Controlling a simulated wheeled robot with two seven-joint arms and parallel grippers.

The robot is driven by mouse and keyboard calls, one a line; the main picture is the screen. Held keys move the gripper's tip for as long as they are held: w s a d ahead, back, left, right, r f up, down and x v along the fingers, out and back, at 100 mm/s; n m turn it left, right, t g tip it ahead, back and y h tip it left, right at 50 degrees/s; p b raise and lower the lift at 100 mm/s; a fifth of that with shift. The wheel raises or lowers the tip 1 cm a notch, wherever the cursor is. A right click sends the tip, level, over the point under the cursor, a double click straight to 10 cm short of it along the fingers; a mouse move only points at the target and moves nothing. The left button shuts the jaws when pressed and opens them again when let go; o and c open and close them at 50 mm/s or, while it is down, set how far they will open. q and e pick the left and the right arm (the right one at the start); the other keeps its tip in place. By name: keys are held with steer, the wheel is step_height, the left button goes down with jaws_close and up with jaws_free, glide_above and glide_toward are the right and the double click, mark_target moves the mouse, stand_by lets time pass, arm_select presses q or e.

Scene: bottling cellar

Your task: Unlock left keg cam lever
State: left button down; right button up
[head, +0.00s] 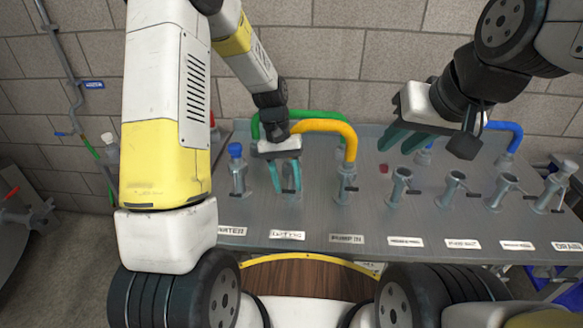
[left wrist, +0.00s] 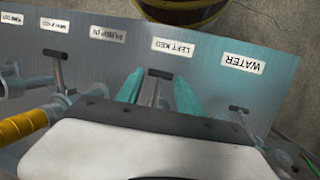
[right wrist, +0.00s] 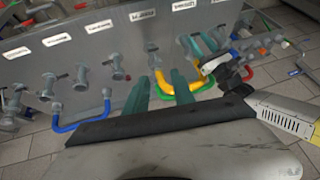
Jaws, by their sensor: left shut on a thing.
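The gripper hides most of the port and lever in the head view. The yellow hose (head: 340,129) arches from behind my left gripper to the neighbouring port. My right gripper (head: 405,140) is open and empty above the panel, right of the yellow hose.
The grey panel (head: 315,220) carries a row of ports with small levers. A blue-capped port (head: 237,168) stands just left of my left gripper. A green hose (head: 255,130) runs behind the yellow one, and a blue hose (head: 510,130) is at the right. A wooden barrel (head: 310,278) stands in front.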

mark_target(290, 184)
steer(key=c, duration=0.5)
steer(key=shift+w+a+f+n, duration=0.15)
steer(key=shift+w+f+n, duration=0.1)
steer(key=shift+n, duration=0.25)
jaws_close()
steer(key=w+a+f+n+g+h, duration=0.1)
steer(key=w+a+f+n, duration=0.2)
steer(key=a+f+n, duration=1.05)
steer(key=w+a+f+n+g+h, duration=0.1)
steer(key=w+a+f+n+g, duration=0.3)
steer(key=n, duration=1.7)
step_height(290, 184, down, 11)
steer(key=w+a+t, duration=0.2)
steer(key=a, duration=0.1)
steer(key=shift+w+d+r, duration=0.15)
steer(key=shift+w+r, duration=0.55)
steer(key=shift+w, duration=0.1)
steer(key=shift+w+d+r, duration=0.1)
steer(key=shift+w+r, duration=0.55)
steer(key=shift+w, duration=0.15)
